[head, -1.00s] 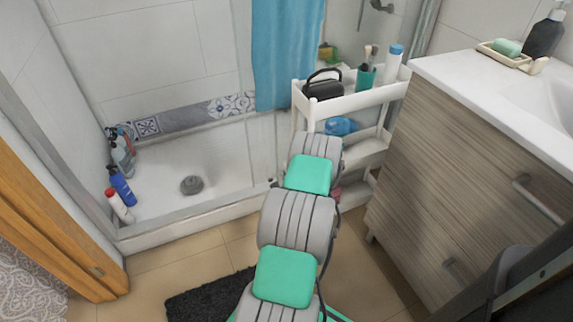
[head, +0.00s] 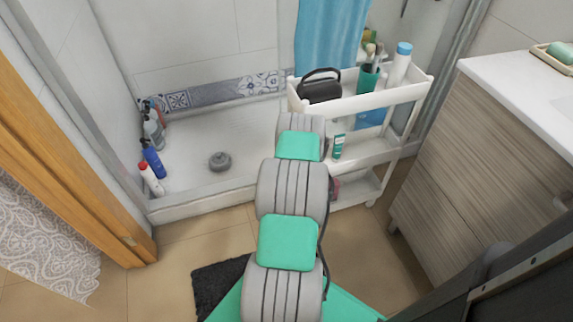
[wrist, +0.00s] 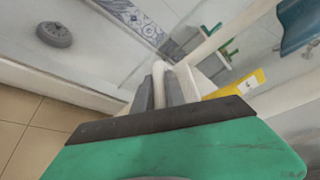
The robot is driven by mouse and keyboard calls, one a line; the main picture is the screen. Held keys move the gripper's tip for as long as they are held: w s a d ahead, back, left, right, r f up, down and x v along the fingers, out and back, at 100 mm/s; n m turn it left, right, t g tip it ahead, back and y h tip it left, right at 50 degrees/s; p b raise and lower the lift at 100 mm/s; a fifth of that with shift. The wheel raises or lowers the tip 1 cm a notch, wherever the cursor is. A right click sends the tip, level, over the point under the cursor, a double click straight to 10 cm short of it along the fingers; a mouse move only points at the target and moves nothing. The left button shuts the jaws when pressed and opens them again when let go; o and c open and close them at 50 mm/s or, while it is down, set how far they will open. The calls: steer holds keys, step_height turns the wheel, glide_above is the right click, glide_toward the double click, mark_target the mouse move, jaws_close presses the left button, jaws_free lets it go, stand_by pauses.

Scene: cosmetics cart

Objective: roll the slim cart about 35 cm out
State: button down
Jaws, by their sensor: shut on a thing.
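The slim white cart (head: 385,97) has several tiers and stands between the shower and the wood-grain vanity. Its top tray holds a black bag (head: 320,88), a green cup (head: 367,78) with brushes, and a white bottle with a blue cap (head: 399,64). A green tube (head: 338,146) shows on the middle shelf, and part of something pink shows lower down. My arm hides my gripper and the cart's near end in the head view. In the wrist view, my gripper (wrist: 166,88) is shut on a white upright (wrist: 158,82) of the cart.
The vanity (head: 470,150) stands to the right, with a gap between it and the cart. The shower tray's edge (head: 205,208) runs along the left side, with bottles in the far-left corner. A dark mat (head: 217,284) lies on the tiled floor near my base.

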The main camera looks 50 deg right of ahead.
steer(key=shift+w+a, duration=0.15)
steer(key=shift+a, duration=0.1)
steer(key=c, duration=1.4)
jaws_free()
steer(key=shift+o, duration=0.2)
steer(key=v, duration=0.7)
steer(key=shift+s+a+b, duration=0.25)
steer(key=shift+a+b, duration=0.05)
steer(key=shift+b, duration=0.05)
steer(key=shift+r, duration=0.1)
